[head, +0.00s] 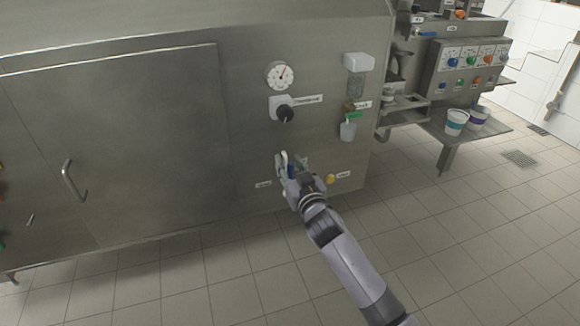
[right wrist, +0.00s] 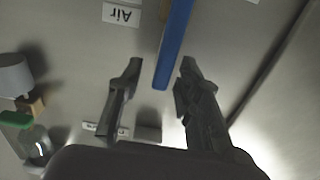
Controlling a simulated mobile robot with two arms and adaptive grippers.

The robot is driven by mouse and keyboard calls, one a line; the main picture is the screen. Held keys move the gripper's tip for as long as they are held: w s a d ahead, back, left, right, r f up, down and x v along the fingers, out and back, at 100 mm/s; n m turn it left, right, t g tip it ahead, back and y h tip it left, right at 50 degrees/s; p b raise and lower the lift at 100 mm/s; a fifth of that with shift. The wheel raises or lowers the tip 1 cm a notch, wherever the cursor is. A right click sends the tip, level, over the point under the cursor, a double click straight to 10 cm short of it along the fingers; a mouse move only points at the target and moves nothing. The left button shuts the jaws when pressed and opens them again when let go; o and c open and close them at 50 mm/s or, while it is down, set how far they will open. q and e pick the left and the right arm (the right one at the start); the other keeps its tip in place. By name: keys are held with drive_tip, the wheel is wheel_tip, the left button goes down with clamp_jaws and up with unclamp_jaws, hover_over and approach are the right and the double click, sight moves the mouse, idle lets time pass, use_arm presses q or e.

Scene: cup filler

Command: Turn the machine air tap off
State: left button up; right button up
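The machine air tap shows as a blue lever (right wrist: 173,45) in the right wrist view, beside a white label reading "Air" (right wrist: 122,14). In the head view a small part of the blue lever (head: 291,170) shows at my right gripper, low on the steel machine front. My right gripper (head: 292,160) is at the tap. In the right wrist view its two fingers (right wrist: 160,75) are apart, with the lever's end between their tips and a gap on each side. My left gripper is not in view.
Above the tap are a black knob (head: 285,113) and a round gauge (head: 281,75). A yellow button (head: 330,179) is to the right. A green-handled valve (head: 353,115) and a filter unit (head: 357,75) are at the upper right. The tiled floor is clear.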

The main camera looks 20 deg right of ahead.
drive_tip(key=shift+c, duration=0.4)
clamp_jaws()
idle(0.5)
